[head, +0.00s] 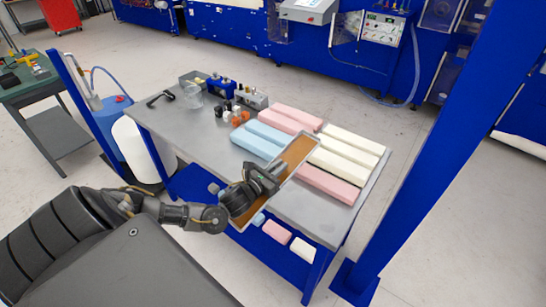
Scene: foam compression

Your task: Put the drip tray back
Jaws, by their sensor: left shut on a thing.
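The drip tray (296,152) is a long, shallow tray with a brown inside and a pale rim. It is slanted across the near edge of the grey table, its upper end close to the foam blocks and its lower end out past the edge. My left gripper (272,174) is shut on the tray near its middle and covers part of it. I cannot tell whether the tray touches the table or is held above it. My right gripper is not in view.
Blue (257,146), pink (328,184) and cream (345,155) foam blocks lie on the grey table (188,130). Small fittings and a glass jar (193,96) stand at its far left. More foam pieces (276,232) sit on the blue lower shelf. A blue post (415,150) rises at right.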

